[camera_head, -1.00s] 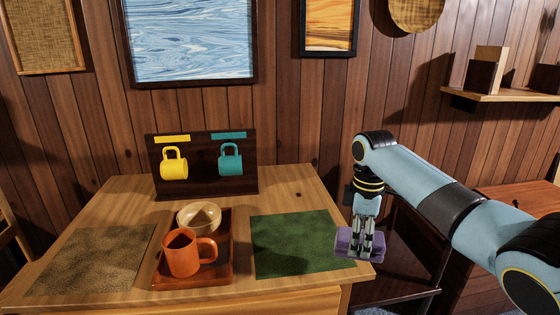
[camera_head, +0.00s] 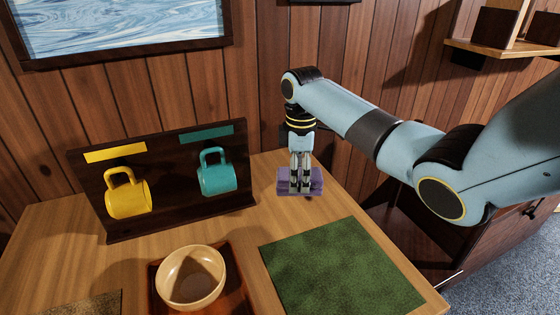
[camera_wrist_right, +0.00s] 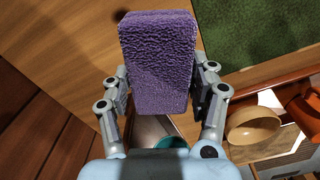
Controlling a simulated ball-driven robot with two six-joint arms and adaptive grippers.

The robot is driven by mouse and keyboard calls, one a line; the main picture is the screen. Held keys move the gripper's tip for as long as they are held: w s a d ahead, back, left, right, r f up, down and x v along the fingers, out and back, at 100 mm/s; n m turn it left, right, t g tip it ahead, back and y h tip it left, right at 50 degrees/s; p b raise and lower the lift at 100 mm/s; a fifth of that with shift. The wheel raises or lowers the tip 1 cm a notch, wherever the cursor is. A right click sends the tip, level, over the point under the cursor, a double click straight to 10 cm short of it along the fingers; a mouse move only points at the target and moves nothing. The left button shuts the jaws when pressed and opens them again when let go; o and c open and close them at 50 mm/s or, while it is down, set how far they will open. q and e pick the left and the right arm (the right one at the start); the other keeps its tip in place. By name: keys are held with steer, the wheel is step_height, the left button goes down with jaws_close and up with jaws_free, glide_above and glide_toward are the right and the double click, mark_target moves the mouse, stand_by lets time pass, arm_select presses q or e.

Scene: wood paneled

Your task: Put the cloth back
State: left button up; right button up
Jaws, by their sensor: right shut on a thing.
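The purple cloth (camera_head: 284,186) is a thick, rough-textured block and is level in the head view. My right gripper (camera_head: 300,180) points down and is shut on it, with a finger on each side. The cloth also fills the top middle of the right wrist view (camera_wrist_right: 160,60). It is at the back right of the wooden table (camera_head: 240,228), behind the green mat (camera_head: 340,268). I cannot tell whether it touches the tabletop. My left gripper is not in view.
A dark rack (camera_head: 170,210) with a yellow mug (camera_head: 127,197) and a teal mug (camera_head: 218,178) stands left of my right gripper. A wooden bowl (camera_head: 190,282) sits on a red-brown tray (camera_head: 240,300) in front. The wood-paneled wall (camera_head: 250,110) is close behind. The green mat is bare.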

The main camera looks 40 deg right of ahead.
steer(key=shift+w, duration=0.15)
steer(key=shift+s+r, duration=0.1)
steer(key=shift+s, duration=0.1)
steer(key=shift+w+p, duration=0.1)
steer(key=shift+p, duration=0.35)
steer(key=shift+f, duration=0.25)
step_height(320, 180, down, 5)
steer(key=b, duration=0.2)
steer(key=shift+b, duration=0.35)
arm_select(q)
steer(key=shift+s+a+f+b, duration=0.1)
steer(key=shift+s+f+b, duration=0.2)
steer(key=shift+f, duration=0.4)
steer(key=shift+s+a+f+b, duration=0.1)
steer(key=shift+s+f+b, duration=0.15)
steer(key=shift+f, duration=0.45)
arm_select(e)
steer(key=shift+f, duration=1.3)
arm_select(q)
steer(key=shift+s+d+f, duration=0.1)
arm_select(e)
steer(key=shift+f, duration=0.25)
steer(key=o, duration=1.2)
steer(key=shift+o, duration=0.6)
